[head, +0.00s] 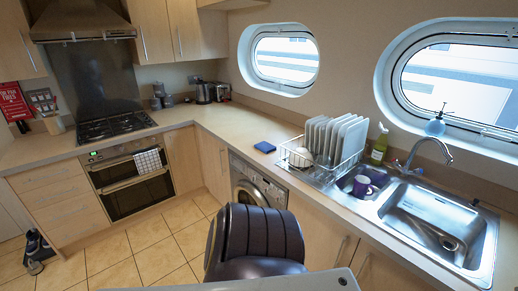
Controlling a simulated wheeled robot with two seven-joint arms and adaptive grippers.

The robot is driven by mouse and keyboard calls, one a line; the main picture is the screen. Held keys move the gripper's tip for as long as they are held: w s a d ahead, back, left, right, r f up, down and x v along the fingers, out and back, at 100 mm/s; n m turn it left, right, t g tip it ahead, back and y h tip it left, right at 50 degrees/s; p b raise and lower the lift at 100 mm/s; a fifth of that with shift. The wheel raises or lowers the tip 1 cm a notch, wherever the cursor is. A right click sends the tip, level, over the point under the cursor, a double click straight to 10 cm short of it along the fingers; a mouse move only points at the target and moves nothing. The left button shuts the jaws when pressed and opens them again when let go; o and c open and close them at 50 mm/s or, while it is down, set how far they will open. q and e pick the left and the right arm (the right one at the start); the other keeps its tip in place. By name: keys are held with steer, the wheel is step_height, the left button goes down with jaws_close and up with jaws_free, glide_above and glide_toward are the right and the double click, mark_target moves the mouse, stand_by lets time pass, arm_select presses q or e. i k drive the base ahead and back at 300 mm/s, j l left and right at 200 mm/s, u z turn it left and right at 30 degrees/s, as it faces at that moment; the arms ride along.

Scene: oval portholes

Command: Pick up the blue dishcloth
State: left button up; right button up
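A small blue dishcloth (265,146) lies flat on the wooden countertop (228,134), left of the white dish rack (285,152) and apart from it. Nothing covers it in the head view. Neither of my grippers shows in this view.
The rack holds several white plates (345,140). Right of it are a purple mug (362,185), a green bottle (380,144) and a steel sink (432,218) with a curved tap (440,146). Bare countertop lies left of the cloth. A washing machine (250,185) is below.

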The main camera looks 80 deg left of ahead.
mark_target(265, 147)
steer(key=i+j+u, duration=0.15)
steer(key=u, duration=0.3)
steer(key=i+j+u, duration=0.15)
steer(key=u, duration=0.3)
steer(key=i+u, duration=0.15)
steer(key=u, duration=0.3)
steer(key=i+u, duration=0.2)
steer(key=u, duration=0.25)
steer(key=i+u, duration=0.15)
steer(key=u, duration=0.3)
steer(key=i+l+u, duration=0.1)
steer(key=u, duration=0.35)
steer(key=i+l+u, duration=0.2)
steer(key=u, duration=0.2)
steer(key=z, duration=2)
